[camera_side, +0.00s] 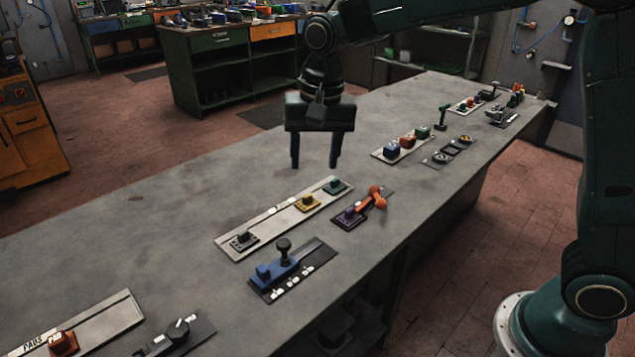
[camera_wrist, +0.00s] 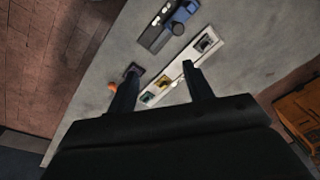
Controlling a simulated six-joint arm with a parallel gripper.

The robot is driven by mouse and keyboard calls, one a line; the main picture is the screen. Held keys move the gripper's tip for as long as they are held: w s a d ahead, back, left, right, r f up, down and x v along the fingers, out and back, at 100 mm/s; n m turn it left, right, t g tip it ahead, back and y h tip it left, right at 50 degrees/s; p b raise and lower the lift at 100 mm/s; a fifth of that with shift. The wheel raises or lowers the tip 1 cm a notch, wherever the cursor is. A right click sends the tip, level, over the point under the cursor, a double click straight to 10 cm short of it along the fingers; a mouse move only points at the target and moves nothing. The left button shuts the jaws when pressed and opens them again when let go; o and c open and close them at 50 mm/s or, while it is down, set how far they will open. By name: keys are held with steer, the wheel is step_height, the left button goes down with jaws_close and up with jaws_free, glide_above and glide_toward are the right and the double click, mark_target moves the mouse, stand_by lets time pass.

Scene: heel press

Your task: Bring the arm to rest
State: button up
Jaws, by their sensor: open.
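My gripper (camera_side: 315,163) hangs above the grey workbench (camera_side: 190,215) in the side view, fingers pointing down. Its two fingers are apart and nothing is between them. It is behind a pale strip (camera_side: 273,222) that carries a dark, a yellow (camera_side: 307,203) and a green (camera_side: 335,187) block. In the wrist view my gripper (camera_wrist: 160,75) shows its two dark fingers spread, with the bench and the pale strip (camera_wrist: 178,75) below. The fingertips look clear of the bench and of every part.
Near the strip are a blue unit with a black knob (camera_side: 283,250) and a purple block with an orange lever (camera_side: 376,197). Farther right are a strip of coloured blocks (camera_side: 388,152) and a green-handled part (camera_side: 442,117). An orange block (camera_side: 63,342) is front left. The bench's left middle is bare.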

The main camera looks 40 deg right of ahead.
steer(key=s+d+r+n+t, duration=0.1)
steer(key=s+d+r+n, duration=0.15)
steer(key=s, duration=0.45)
steer(key=s+d+r+n+t, duration=0.1)
steer(key=s+d+r, duration=0.3)
steer(key=s, duration=0.2)
steer(key=s+d+f+n+t, duration=0.1)
steer(key=s, duration=0.5)
steer(key=s+d+f+n+t, duration=0.1)
steer(key=s+d+n, duration=0.1)
steer(key=s, duration=0.5)
steer(key=shift+d+f, duration=0.3)
steer(key=shift+n, duration=0.25)
